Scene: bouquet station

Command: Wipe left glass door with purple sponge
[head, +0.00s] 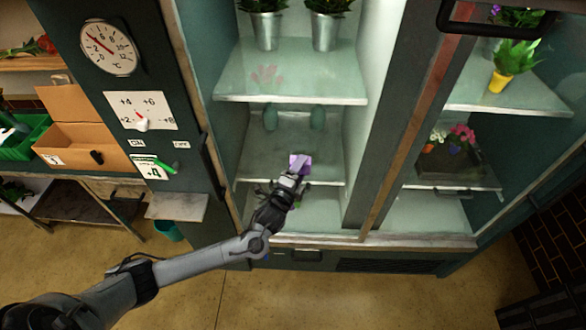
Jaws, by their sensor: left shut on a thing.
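My left gripper (293,178) is shut on the purple sponge (301,161). The sponge shows just beyond the fingertips, in front of the lower middle of the left glass door (335,140) of the tall cabinet. I cannot tell whether the sponge touches the glass. A pink smudge (266,76) shows on the left side, above and to the left of the sponge, seemingly on the glass. My right gripper is not in view.
Metal buckets of plants (265,28) stand on the upper shelf behind the left door. The right section holds a yellow pot (497,82) and flowers (460,137). A dial (110,47) and control panel (141,110) are at left, above a small ledge (178,206).

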